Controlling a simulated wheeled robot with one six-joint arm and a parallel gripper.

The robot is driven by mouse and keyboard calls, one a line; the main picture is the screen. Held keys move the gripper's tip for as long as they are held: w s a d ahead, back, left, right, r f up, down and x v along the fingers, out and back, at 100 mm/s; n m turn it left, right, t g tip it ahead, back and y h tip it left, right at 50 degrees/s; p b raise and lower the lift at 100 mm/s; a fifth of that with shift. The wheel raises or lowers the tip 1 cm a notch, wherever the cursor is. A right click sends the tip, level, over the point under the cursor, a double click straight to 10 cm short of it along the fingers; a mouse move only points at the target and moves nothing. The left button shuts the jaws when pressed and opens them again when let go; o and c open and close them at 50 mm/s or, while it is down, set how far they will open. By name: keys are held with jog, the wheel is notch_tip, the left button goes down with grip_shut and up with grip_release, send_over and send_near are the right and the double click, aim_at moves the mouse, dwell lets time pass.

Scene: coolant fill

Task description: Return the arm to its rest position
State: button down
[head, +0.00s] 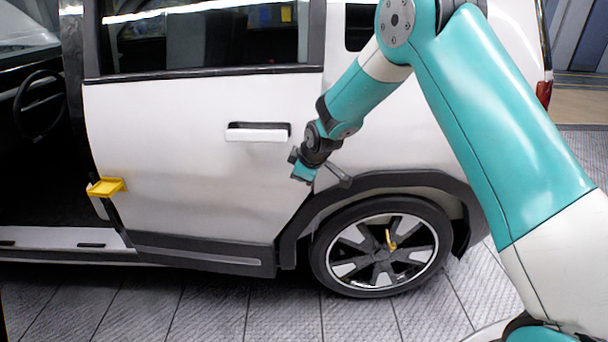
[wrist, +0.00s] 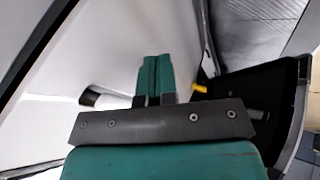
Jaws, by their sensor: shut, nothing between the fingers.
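My gripper (head: 302,173) is in front of the white car's rear side, below and right of the door handle (head: 258,133). Its teal fingers also show in the wrist view (wrist: 154,78), pressed together with nothing between them. My arm comes in from the right of the head view, bends at the top and reaches down and left to the gripper. Whether the gripper touches the car cannot be told, but I see no contact.
The white car body (head: 180,150) fills the area behind my gripper. The rear wheel (head: 382,245) is below and right, with a yellow piece (head: 391,241) at its hub. A yellow bracket (head: 106,187) sits at the door's left edge. The tiled floor (head: 200,312) in front looks clear.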

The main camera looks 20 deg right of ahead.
jog(key=s+a+r+m+g+y, duration=0.1)
jog(key=s+a+r, duration=0.3)
jog(key=s+r, duration=0.3)
jog(key=s+a+r+m+g+y, duration=0.1)
jog(key=s+a+r+g, duration=0.15)
jog(key=s+r, duration=0.45)
jog(key=s+a+r+m+g, duration=0.1)
jog(key=s, duration=1.2)
jog(key=s+a+g+y, duration=0.1)
jog(key=s+a+g, duration=0.1)
jog(key=s, duration=1.1)
jog(key=shift+s+a+r+m, duration=0.25)
jog(key=shift+s+r+m, duration=0.1)
jog(key=shift+m, duration=0.05)
